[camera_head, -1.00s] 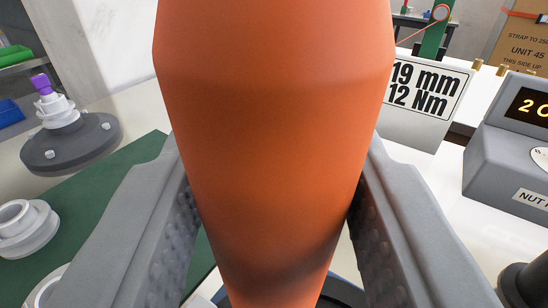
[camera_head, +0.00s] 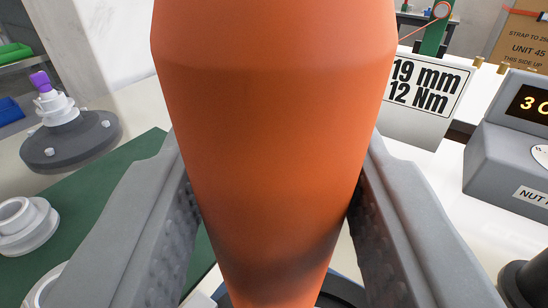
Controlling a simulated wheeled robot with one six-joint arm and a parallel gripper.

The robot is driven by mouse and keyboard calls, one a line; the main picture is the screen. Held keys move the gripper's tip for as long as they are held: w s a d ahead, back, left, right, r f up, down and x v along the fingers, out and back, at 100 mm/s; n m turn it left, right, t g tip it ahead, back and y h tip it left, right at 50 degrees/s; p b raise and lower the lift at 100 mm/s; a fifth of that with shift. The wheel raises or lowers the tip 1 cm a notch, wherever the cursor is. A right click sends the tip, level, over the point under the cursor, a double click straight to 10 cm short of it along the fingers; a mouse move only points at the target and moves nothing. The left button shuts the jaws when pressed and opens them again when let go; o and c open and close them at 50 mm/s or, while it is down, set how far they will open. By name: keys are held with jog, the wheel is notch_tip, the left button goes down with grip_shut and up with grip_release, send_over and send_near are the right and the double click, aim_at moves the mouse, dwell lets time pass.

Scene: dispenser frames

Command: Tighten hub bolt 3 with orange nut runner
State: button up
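The orange nut runner (camera_head: 275,70) stands large in the middle of the view, wide at the top and narrowing downward. My gripper (camera_head: 276,165) is shut on it, one grey finger along each side. The runner's lower end is out of view, so I cannot see what it touches. A dark blue curved rim (camera_head: 345,290) shows partly behind it at the bottom. At the left stands a dark grey round flange (camera_head: 70,147) with bolts on it and a pale stepped hub with a purple top. I cannot tell which bolt is number 3.
A sign reading 19 mm, 12 Nm (camera_head: 425,98) stands behind at the right. Beside it is a grey controller box (camera_head: 490,165) with a lit display starting with 3. A dark part (camera_head: 525,285) is at lower right.

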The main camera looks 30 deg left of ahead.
jog(key=shift+f, duration=0.2)
jog(key=shift+r, duration=3.2)
jog(key=shift+w, duration=0.15)
